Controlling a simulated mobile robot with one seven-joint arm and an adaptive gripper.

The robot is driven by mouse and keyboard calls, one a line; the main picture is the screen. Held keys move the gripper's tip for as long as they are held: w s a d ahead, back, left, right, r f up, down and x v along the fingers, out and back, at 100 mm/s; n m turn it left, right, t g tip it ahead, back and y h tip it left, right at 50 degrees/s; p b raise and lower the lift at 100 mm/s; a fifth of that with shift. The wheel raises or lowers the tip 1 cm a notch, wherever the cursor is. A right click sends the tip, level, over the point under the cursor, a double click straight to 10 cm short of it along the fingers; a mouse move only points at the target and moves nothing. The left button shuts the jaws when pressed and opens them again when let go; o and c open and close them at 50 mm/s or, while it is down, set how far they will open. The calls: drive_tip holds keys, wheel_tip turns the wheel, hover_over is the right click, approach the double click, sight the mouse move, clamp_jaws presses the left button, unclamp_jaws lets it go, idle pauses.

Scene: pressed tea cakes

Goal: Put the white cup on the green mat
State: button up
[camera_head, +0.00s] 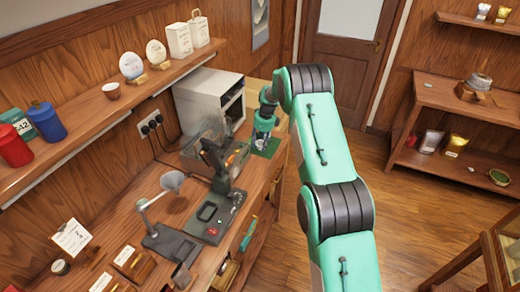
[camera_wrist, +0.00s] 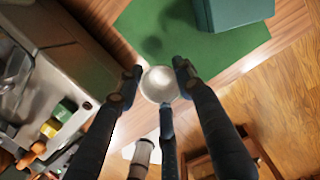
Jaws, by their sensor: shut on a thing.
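The white cup (camera_wrist: 160,85) is held between the fingertips of my gripper (camera_wrist: 157,72), which is shut on it. In the wrist view I look down into its round mouth. The green mat (camera_wrist: 160,35) lies below and beyond the cup, with a dark shadow on it. The cup overlaps the mat's near corner in this view and seems to be above it. In the head view my gripper (camera_head: 264,122) points down over the mat (camera_head: 272,146) on the counter. The cup is small and mostly hidden there.
A dark green box (camera_wrist: 235,12) stands on the mat's far right part in the wrist view. A white oven-like appliance (camera_head: 208,98) stands left of my gripper. A black machine (camera_head: 222,165) and a lamp-like stand (camera_head: 168,200) are nearer on the counter. The counter edge drops to the wooden floor (camera_head: 410,225).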

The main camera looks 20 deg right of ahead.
sight(260, 148)
drive_tip(key=shift+f, duration=0.1)
idle(0.3)
drive_tip(key=shift+f, duration=1.65)
drive_tip(key=o, duration=1.1)
drive_tip(key=shift+f, duration=0.1)
drive_tip(key=r, duration=0.4)
drive_tip(key=d+r, duration=0.1)
drive_tip(key=r, duration=0.3)
drive_tip(key=s+r, duration=0.1)
drive_tip(key=r, duration=0.3)
drive_tip(key=shift+s+d, duration=0.1)
drive_tip(key=shift+d, duration=0.05)
drive_tip(key=shift+r, duration=0.1)
